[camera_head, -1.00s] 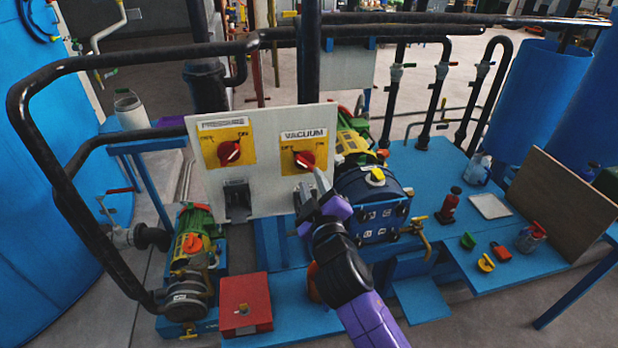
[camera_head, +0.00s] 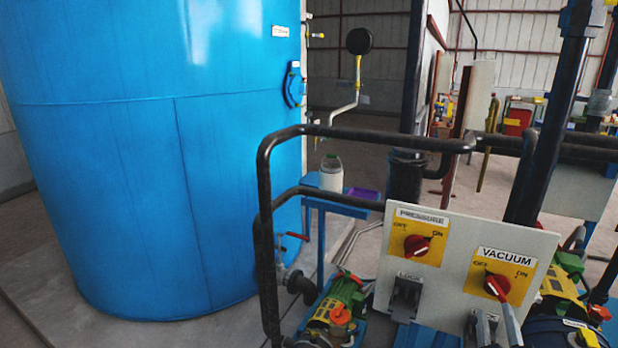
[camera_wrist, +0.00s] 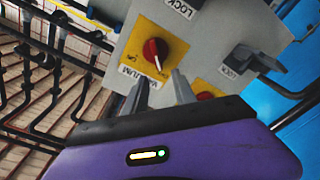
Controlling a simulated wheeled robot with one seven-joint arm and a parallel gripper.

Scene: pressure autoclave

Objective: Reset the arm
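The grey control panel (camera_head: 455,235) carries a red PRESSURE knob (camera_head: 416,245) and a red VACUUM knob (camera_head: 496,286), each on a yellow plate with OFF and ON marks. In the wrist view the VACUUM knob (camera_wrist: 155,50) is just beyond the fingertips of my gripper (camera_wrist: 159,78). The two grey fingers are apart with nothing between them. The purple gripper body fills the bottom of that view. In the head view only a grey finger shows, just below the VACUUM knob; the rest of my arm is out of frame.
A large blue tank (camera_head: 150,150) fills the left. A bent black pipe rail (camera_head: 350,132) runs beside and behind the panel. A white container (camera_head: 331,173) stands on a blue stand. A green and yellow pump (camera_head: 338,308) sits below the panel's left side.

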